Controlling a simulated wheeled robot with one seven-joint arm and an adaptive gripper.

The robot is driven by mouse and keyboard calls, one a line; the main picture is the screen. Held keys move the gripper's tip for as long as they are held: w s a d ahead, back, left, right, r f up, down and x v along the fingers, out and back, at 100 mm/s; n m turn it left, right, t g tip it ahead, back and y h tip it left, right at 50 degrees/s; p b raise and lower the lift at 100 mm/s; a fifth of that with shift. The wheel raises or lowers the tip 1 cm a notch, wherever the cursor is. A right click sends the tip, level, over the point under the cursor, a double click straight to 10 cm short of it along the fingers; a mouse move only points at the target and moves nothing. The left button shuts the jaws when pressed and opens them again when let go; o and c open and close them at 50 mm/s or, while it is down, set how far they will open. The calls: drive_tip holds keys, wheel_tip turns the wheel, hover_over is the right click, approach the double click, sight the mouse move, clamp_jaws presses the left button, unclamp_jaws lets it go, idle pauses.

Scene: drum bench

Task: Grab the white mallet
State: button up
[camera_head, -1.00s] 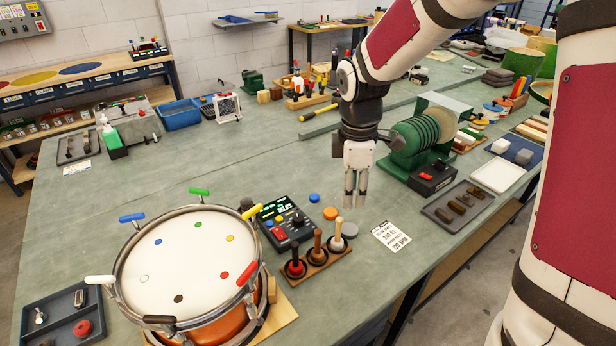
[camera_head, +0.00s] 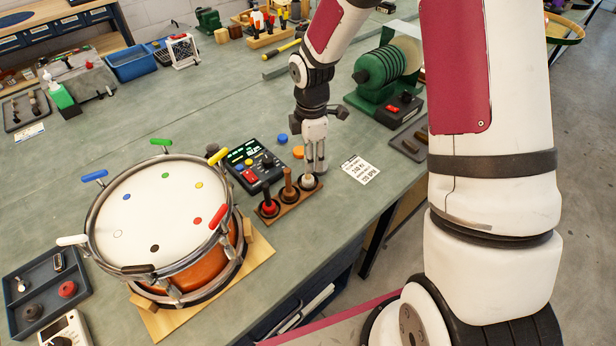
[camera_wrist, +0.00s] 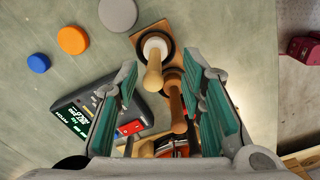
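The white mallet (camera_head: 308,183) stands at the right end of a wooden holder (camera_head: 286,203), its white head low in a dark cup. My gripper (camera_head: 316,168) is directly over it, pointing down, and hides its handle in the head view. In the wrist view the mallet's pale handle (camera_wrist: 153,76) rises between the two green-padded fingers of my gripper (camera_wrist: 163,66). The fingers are apart, with space beside the handle. A brown mallet (camera_head: 288,188) and a dark mallet with a red head (camera_head: 268,205) stand beside it; the brown one also lies between the fingers' lines in the wrist view.
A control box (camera_head: 252,163) sits behind the holder, and a drum (camera_head: 165,225) with coloured clamps stands to the left. Blue and orange discs (camera_head: 298,152) lie close behind my gripper. A printed card (camera_head: 360,169) lies to the right.

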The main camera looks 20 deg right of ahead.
sight(308, 178)
drive_tip(key=f, duration=0.5)
drive_tip(key=shift+w+a+p, duration=0.25)
drive_tip(key=shift+w+p, duration=0.05)
drive_tip(key=shift+p, duration=0.05)
clamp_jaws()
